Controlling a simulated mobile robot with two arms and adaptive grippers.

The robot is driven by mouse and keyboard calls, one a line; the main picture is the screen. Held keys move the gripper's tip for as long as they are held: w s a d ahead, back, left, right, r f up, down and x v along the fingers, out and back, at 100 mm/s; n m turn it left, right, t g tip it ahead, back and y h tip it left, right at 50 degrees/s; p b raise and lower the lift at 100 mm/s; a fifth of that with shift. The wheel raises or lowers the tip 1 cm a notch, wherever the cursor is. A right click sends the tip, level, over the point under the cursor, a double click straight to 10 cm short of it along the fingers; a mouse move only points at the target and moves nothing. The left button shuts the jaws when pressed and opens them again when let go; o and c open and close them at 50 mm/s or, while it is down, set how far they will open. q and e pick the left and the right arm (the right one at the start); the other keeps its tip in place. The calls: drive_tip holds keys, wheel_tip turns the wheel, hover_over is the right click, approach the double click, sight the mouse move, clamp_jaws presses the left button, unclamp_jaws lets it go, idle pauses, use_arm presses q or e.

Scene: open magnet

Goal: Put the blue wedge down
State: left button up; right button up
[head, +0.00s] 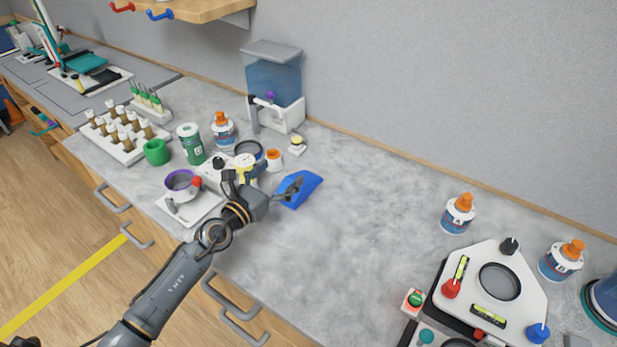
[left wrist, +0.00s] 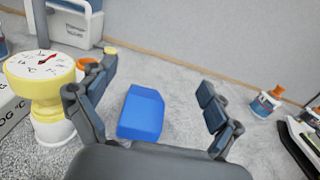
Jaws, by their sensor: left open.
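The blue wedge (head: 299,188) rests on the grey marbled counter (head: 350,225), right of the middle group of lab items. My left gripper (head: 291,189) is at the wedge's near left side in the head view and hides part of it. In the left wrist view, the blue wedge (left wrist: 141,113) lies on the counter between the spread fingers of the left gripper (left wrist: 160,88). The fingers are open, with clear gaps to the wedge on both sides. My right gripper is not in view.
A yellow-topped dial instrument (left wrist: 42,78) stands close left of the gripper. An orange-capped bottle (head: 458,214) and a white plate device (head: 495,290) are to the right. A water tank (head: 273,85) stands behind. The counter right of the wedge is clear.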

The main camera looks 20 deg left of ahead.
use_arm(q)
drive_tip(key=f+b, duration=0.1)
drive_tip(key=f, duration=0.1)
drive_tip(key=f+b, duration=0.2)
drive_tip(key=s+f+b, duration=0.1)
drive_tip(key=f+b, duration=0.1)
drive_tip(key=shift+a, duration=0.15)
drive_tip(key=f+b, duration=0.2)
drive_tip(key=shift+w+f+b, duration=0.2)
drive_tip(key=shift+f+b, duration=0.05)
drive_tip(key=shift+b, duration=0.05)
drive_tip(key=shift+w+d+r, duration=0.25)
drive_tip(key=shift+w+r, duration=0.25)
drive_tip(key=shift+w+d, duration=0.15)
drive_tip(key=shift+w, duration=0.2)
drive_tip(key=shift+w+d+f, duration=0.15)
drive_tip(key=shift+w+d, duration=0.05)
drive_tip(key=shift+w, duration=0.4)
drive_tip(key=x, duration=0.4)
drive_tip(key=shift+w+d, duration=0.15)
drive_tip(key=shift+w, duration=0.05)
drive_tip(key=shift+s, duration=0.1)
drive_tip(key=shift+c, duration=1.3)
drive_tip(key=c, duration=0.9)
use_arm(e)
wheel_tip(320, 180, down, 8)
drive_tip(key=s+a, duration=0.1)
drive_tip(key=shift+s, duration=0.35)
